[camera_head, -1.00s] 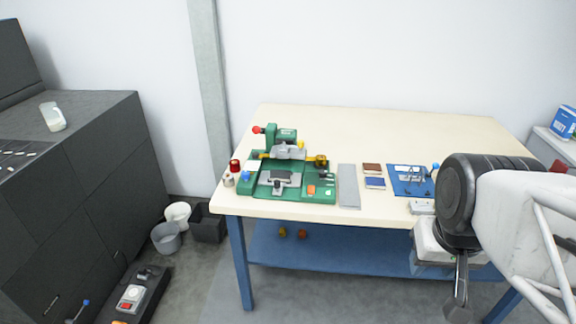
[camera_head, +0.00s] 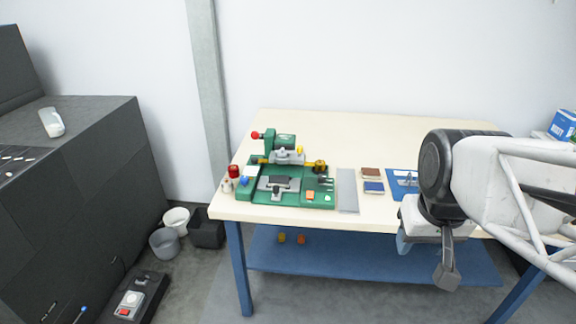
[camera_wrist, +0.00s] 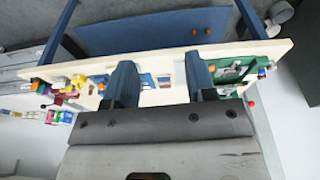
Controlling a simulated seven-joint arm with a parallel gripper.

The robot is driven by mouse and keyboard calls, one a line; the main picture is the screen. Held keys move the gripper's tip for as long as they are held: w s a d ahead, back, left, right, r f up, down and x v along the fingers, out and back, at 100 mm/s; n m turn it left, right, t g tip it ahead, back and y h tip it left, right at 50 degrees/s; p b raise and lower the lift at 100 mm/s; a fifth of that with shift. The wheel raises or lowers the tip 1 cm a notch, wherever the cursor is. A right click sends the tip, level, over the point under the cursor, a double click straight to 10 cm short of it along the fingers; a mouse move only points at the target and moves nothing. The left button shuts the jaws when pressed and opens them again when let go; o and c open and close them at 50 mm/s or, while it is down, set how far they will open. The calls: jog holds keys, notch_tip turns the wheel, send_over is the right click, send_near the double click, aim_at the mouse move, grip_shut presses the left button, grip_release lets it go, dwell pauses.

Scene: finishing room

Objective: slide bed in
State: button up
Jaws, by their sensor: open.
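A green machine (camera_head: 318,199) stands at the left front of the cream table. A grey bed (camera_head: 262,193) with a dark pad on top sits on its base, below a grey head part. I cannot tell how far in the bed sits. My gripper (camera_head: 425,256) hangs in front of the table edge, well to the right of the machine and apart from it. In the wrist view my gripper (camera_wrist: 160,80) has its two dark fingers apart with nothing held. The green machine (camera_wrist: 228,73) shows there beyond the right finger; its bed is not clear.
A red-knobbed lever (camera_head: 256,135) and a brass knob (camera_head: 320,166) are on the machine. A grey strip (camera_head: 347,191), brown and blue blocks (camera_head: 373,187) and a blue plate (camera_head: 402,180) lie to its right. The table back is clear. Buckets (camera_head: 165,241) stand on the floor left.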

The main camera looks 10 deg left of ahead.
jog(key=w+a+n, duration=0.2)
jog(key=w+a, duration=0.3)
jog(key=w, duration=0.7)
jog(key=n+g, duration=0.2)
jog(key=n, duration=0.4)
send_over(276, 187)
jog(key=f, duration=1.6)
jog(key=shift+s+d, duration=0.15)
jog(key=shift+d, duration=0.1)
jog(key=shift+w+a+f, duration=0.2)
jog(key=shift+a+f, duration=0.05)
jog(key=shift+a, duration=0.05)
jog(key=shift+f, duration=0.1)
jog(key=shift+f, duration=3.8)
grip_shut()
